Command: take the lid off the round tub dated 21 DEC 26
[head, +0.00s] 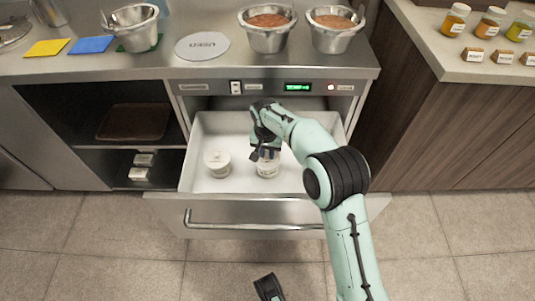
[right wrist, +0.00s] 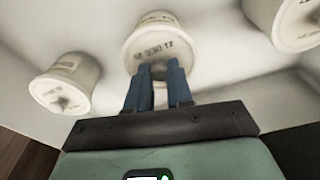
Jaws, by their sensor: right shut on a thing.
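The stainless drawer (head: 200,135) is open, with white round tubs inside. One lidded tub (head: 217,163) stands at the drawer's left. Another tub (head: 268,170) stands right under my right gripper (head: 264,154), which partly covers it. In the right wrist view, the blue fingers of my right gripper (right wrist: 158,72) are shut on the middle tub's lid (right wrist: 152,62), at its knob. Printing shows on this tub, but I cannot read it surely. Two more tubs show there, at left (right wrist: 62,85) and right (right wrist: 285,22). A dark part at the head view's bottom edge may be my left gripper (head: 269,288).
The counter (head: 290,67) above the drawer holds steel pots (head: 268,38), a grey disc marked USED (head: 202,46) and coloured cards (head: 90,44). An open shelf (head: 130,125) is at left. Jars (head: 490,25) stand on the right counter. The drawer's walls surround the tubs.

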